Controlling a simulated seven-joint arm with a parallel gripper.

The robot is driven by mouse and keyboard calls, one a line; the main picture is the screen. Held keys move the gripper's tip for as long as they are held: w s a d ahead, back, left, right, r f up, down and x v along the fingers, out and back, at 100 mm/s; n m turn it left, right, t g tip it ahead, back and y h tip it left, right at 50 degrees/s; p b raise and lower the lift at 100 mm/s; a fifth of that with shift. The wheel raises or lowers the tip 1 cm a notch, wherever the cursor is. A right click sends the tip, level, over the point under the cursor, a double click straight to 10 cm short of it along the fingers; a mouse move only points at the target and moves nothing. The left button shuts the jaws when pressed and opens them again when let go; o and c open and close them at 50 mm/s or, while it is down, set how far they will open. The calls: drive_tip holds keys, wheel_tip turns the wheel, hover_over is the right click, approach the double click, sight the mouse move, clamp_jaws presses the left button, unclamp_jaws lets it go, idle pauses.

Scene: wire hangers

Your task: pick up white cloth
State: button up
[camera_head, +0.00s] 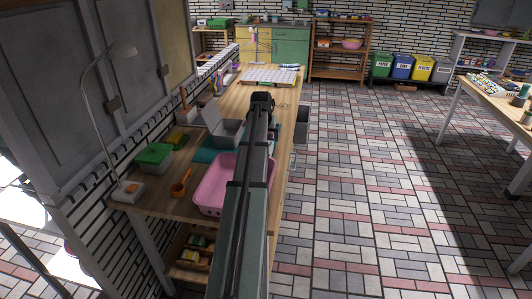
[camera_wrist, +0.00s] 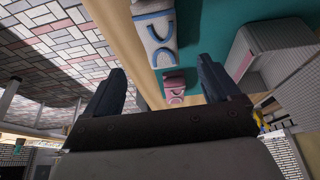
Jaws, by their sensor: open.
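In the wrist view, a white, folded, cloth-like piece (camera_wrist: 157,40) with blue curved markings lies at the edge of a teal mat (camera_wrist: 200,20). I take it for the white cloth. A smaller pink and white piece (camera_wrist: 174,86) lies apart from it, between my fingers in the picture. My gripper (camera_wrist: 160,85) is open, with its two dark fingers wide apart and nothing between them touching. In the head view my gripper (camera_head: 262,98) is above the wooden table, and my arm hides much of the mat. I cannot make out the white cloth there.
A grey open box (camera_head: 225,132) stands left of my arm; it also shows in the wrist view (camera_wrist: 270,50). A pink tub (camera_head: 212,196), a green-lidded box (camera_head: 154,155), an orange scoop (camera_head: 181,184) and a lamp (camera_head: 88,75) are nearby. A white gridded panel (camera_head: 262,76) lies farther back.

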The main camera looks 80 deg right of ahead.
drive_tip(key=x, duration=0.9)
drive_tip(key=shift+w+d+f, duration=0.1)
drive_tip(key=shift+d+f, duration=0.15)
drive_tip(key=shift+f, duration=0.25)
idle(0.5)
drive_tip(key=c, duration=1.1)
